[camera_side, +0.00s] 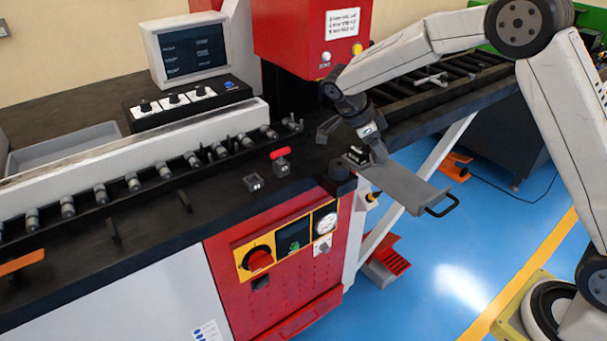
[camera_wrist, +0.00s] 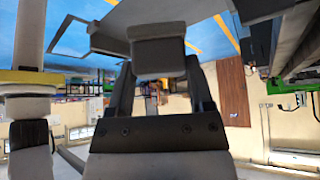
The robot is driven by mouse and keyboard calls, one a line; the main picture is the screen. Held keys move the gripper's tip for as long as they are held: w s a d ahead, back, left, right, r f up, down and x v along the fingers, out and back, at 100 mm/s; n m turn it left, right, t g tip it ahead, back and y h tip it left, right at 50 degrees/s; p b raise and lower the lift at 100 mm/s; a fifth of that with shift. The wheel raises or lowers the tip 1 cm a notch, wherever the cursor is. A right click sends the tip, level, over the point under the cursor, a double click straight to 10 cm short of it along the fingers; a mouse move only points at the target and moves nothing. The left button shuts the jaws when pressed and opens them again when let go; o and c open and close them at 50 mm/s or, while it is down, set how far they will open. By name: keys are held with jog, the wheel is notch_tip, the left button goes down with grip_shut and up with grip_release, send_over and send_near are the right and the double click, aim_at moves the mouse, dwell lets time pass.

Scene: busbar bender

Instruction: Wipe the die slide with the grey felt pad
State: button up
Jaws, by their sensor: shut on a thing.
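My gripper (camera_wrist: 160,80) is shut on a grey block, the felt pad (camera_wrist: 158,56), which sits between the two dark fingertips in the wrist view. In the side view my gripper (camera_side: 374,150) is at the inner end of the die slide (camera_side: 412,188), a grey plate with a black loop handle that sticks out from the machine's front edge. The slide also shows in the wrist view (camera_wrist: 190,14), behind the pad. The pad cannot be made out in the side view. I cannot tell whether pad and slide touch.
A red press head (camera_side: 312,40) stands behind my gripper. A black round post (camera_side: 342,178) and a small red-handled clamp (camera_side: 281,160) are close by on the dark bench. A roller conveyor (camera_side: 430,85) runs behind at the right. The blue floor (camera_side: 470,235) beyond the slide's handle is clear.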

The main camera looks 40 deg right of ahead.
jog(key=shift+r, duration=1.2)
